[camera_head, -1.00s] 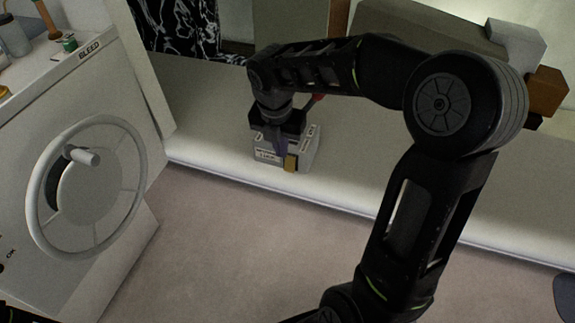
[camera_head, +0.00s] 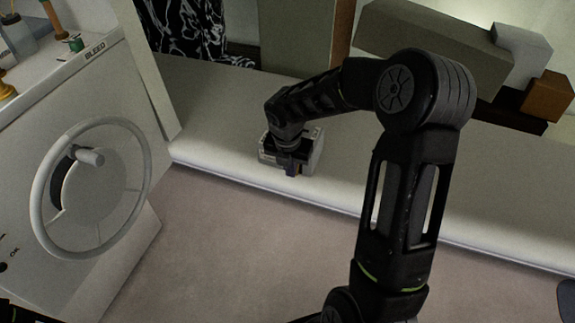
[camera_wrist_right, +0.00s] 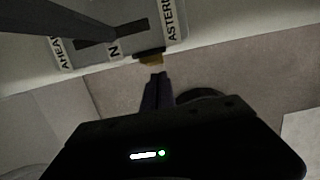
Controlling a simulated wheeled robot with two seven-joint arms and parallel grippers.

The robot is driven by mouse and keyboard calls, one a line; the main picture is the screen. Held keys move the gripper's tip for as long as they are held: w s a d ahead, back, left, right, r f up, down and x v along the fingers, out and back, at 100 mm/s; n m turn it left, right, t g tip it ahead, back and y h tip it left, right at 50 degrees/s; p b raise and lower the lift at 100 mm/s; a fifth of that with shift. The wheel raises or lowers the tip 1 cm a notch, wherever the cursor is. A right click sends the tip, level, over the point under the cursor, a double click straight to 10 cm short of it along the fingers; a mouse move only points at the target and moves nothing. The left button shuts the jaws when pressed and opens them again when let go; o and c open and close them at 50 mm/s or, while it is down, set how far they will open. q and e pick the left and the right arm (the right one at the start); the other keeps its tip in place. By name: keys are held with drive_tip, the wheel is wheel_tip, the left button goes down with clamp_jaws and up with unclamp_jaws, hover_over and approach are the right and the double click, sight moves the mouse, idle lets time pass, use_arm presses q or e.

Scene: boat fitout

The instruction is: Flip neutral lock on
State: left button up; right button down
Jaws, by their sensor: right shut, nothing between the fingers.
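The control box (camera_head: 314,153) is a small grey box on the pale bench, partly hidden under my right arm. In the right wrist view its top face (camera_wrist_right: 92,57) carries the labels AHEAD, N and ASTERN beside a dark slot. A dark lever (camera_wrist_right: 45,18) crosses the upper left of that view. My left gripper is not in view.
A white console (camera_head: 125,85) with a large handwheel (camera_head: 38,210) and a BLEED label stands at the left. Grey and brown blocks (camera_head: 435,45) lie at the back right. The bench (camera_head: 215,105) around the box is mostly clear, with open floor in front.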

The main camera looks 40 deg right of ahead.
drive_tip(key=shift+w+d+f, duration=0.3)
drive_tip(key=shift+w+d, duration=0.05)
drive_tip(key=shift+d, duration=0.2)
